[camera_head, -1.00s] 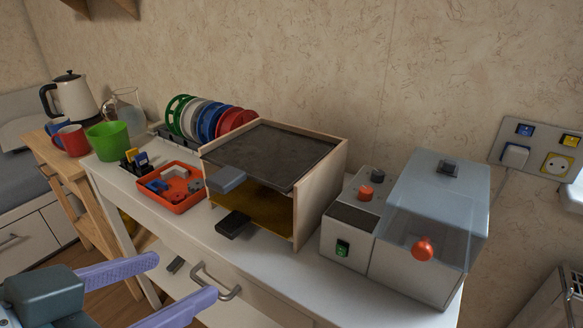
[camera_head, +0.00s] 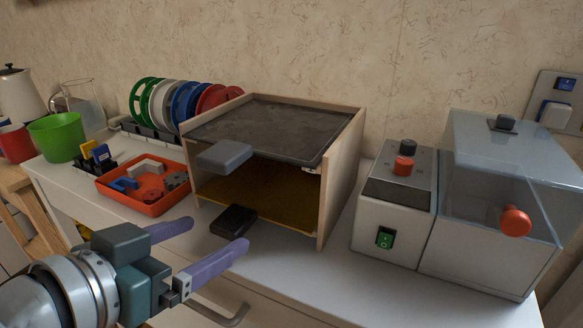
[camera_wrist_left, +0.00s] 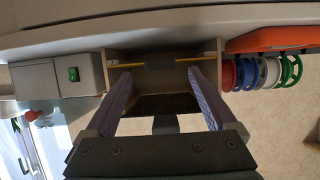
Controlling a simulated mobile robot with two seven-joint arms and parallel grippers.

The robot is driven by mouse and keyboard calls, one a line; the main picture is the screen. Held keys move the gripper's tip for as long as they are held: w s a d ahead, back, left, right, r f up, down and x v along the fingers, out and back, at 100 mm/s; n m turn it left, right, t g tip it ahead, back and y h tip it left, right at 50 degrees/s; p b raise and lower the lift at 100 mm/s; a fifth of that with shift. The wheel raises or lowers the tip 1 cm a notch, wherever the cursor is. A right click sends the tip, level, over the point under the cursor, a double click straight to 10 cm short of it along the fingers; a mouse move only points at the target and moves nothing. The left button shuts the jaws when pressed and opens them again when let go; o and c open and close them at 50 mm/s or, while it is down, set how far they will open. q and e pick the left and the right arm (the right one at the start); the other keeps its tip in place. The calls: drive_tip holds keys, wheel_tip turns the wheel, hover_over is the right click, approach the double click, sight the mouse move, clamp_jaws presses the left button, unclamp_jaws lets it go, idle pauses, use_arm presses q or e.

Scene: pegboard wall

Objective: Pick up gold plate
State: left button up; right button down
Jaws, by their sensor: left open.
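The gold plate (camera_head: 272,207) lies on the lower level of an open-fronted wooden box, and its black handle (camera_head: 234,221) sticks out at the front. In the left wrist view, which looks upside down, the gold plate (camera_wrist_left: 187,59) shows as a thin yellow edge across the box. A dark plate (camera_head: 275,130) with a grey handle (camera_head: 224,155) lies on top of the box and hides part of the gold one. My left gripper (camera_head: 218,236) is open and empty, its purple fingers pointing at the box near the black handle. My right gripper is not seen.
An orange tray (camera_head: 150,209) with small parts and a rack of coloured discs (camera_head: 185,105) stand left of the box. A grey machine (camera_head: 393,215) with a clear cover (camera_head: 500,190) stands on the right. The table front is clear between box and machine.

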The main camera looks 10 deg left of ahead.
use_arm(q)
drive_tip(key=shift+x, duration=1.2)
drive_tip(key=shift+a, duration=0.1)
drive_tip(key=shift+r, duration=0.1)
clamp_jaws()
